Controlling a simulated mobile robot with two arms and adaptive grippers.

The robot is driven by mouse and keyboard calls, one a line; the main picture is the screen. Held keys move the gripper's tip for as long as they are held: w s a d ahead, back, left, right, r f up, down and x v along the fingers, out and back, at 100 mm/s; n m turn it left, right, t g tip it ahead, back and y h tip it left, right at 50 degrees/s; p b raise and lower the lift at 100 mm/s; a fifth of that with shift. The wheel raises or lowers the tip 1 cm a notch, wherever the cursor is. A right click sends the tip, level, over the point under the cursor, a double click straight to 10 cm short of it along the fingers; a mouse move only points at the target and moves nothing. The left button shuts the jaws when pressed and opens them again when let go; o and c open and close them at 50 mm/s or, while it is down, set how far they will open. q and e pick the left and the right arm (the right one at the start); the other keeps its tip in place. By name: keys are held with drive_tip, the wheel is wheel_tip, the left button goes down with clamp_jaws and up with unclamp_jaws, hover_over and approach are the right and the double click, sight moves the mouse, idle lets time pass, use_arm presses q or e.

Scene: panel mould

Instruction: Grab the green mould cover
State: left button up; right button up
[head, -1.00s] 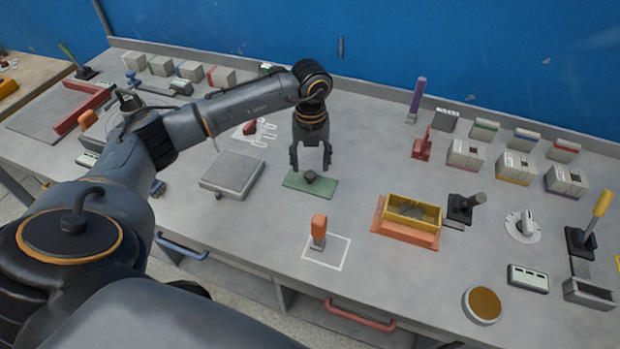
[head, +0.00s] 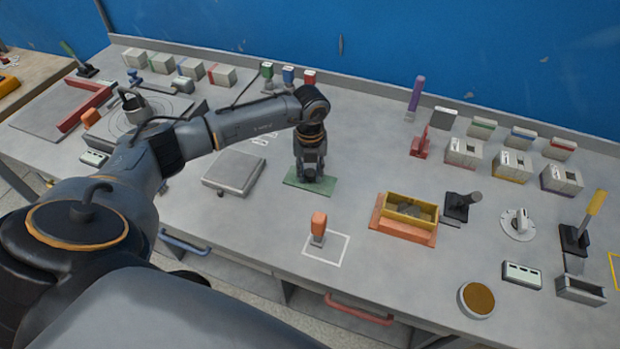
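The green mould cover (head: 295,182) is a flat green plate lying on the grey bench. A dark knob stood at its middle in the earlier view; my gripper now hides it. My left gripper (head: 310,175) is right down over the middle of the cover, its fingers around where the knob is. Whether the fingers are closed on the knob or only around it is too small to tell. My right gripper is not in view.
A grey square plate (head: 233,171) lies left of the cover. An orange-handled tool (head: 318,226) stands near a white outlined square in front. A yellow mould box (head: 410,212) on an orange base sits to the right. Bare bench lies between them.

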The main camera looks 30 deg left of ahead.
use_arm(q)
clamp_jaws()
